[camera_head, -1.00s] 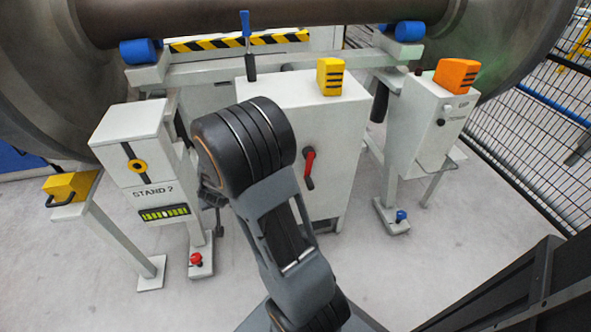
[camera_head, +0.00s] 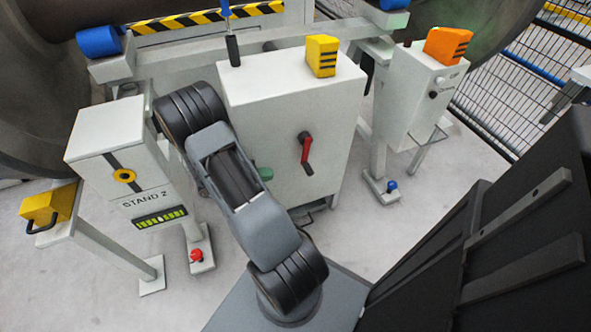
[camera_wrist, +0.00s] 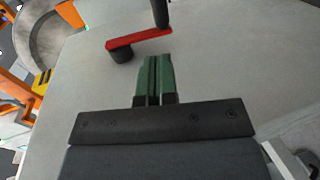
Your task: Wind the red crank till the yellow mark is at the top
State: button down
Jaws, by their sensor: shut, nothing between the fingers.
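The red crank (camera_head: 305,150) is on the front face of the grey cabinet (camera_head: 282,120). Its arm stands nearly upright in the head view, with black parts at both ends. In the wrist view the crank (camera_wrist: 138,38) lies just beyond my fingertips, and a dark handle sticks out at one end. My gripper (camera_wrist: 153,58) has its green fingers together, empty and apart from the crank. In the head view only a bit of green shows beside my arm, low on the cabinet front. I cannot make out a yellow mark by the crank.
To the left is the STAND 2 box (camera_head: 120,155) with a yellow ring, and a yellow block (camera_head: 48,205) with a handle. A yellow block (camera_head: 322,56) sits on the cabinet. An orange-topped box (camera_head: 420,90) stands right. Mesh fencing (camera_head: 500,95) closes the right side.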

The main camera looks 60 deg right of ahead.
aim_at(305, 169)
jog(key=b+x, duration=0.4)
jog(key=x, duration=0.7)
jog(key=shift+s, duration=0.2)
jog(key=shift+d, duration=0.1)
